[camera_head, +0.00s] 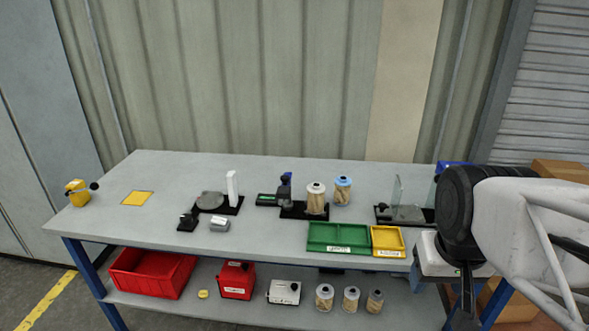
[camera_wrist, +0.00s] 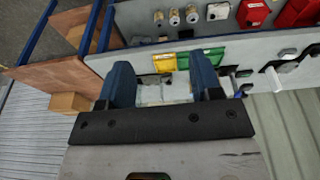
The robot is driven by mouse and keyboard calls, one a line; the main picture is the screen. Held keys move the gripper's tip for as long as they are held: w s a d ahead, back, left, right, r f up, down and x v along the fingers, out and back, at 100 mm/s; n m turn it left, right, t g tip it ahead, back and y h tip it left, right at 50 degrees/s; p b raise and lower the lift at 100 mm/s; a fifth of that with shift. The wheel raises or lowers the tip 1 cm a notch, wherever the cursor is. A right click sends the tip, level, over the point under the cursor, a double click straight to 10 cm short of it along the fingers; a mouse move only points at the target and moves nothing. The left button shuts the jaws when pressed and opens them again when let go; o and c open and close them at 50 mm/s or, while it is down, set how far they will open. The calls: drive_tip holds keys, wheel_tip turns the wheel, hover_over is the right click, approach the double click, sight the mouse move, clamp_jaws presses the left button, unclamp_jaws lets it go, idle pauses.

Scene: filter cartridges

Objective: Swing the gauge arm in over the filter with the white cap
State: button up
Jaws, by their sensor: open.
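The filter with the white cap (camera_head: 316,202) stands upright on a black base (camera_head: 292,214) near the middle of the bench. A dark gauge post with a blue top (camera_head: 285,190) stands on the same base, just left of the filter. Its arm is too small to make out clearly. A black box with a green display (camera_head: 266,199) sits left of the post. My gripper (camera_wrist: 161,62) is open and empty in the wrist view, high off the bench at its right end, far from the filter and gauge.
A filter with a blue cap (camera_head: 342,192) stands right of the white-capped one. A green tray (camera_head: 318,246) and yellow tray (camera_head: 388,252) lie in front. A fixture with clear plates (camera_head: 397,190) stands right. A post with white column (camera_head: 232,188) stands left. Spare filters (camera_head: 351,300) sit on the lower shelf.

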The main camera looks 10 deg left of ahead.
drive_tip(key=w+a+r+n, duration=0.1)
drive_tip(key=w+a+r, duration=0.1)
drive_tip(key=w, duration=0.5)
drive_tip(key=w+a+r+n, duration=0.1)
drive_tip(key=w+a+r, duration=0.1)
drive_tip(key=w, duration=0.4)
drive_tip(key=n+g, duration=0.3)
drive_tip(key=n, duration=0.4)
hover_over(285, 177)
drive_tip(key=f, duration=0.7)
drive_tip(key=shift+s+d+f, duration=0.2)
drive_tip(key=shift+d+f, duration=0.1)
drive_tip(key=shift+d, duration=0.05)
drive_tip(key=shift+w+a+f, duration=0.25)
drive_tip(key=shift+a, duration=0.15)
drive_tip(key=shift+f, duration=3.9)
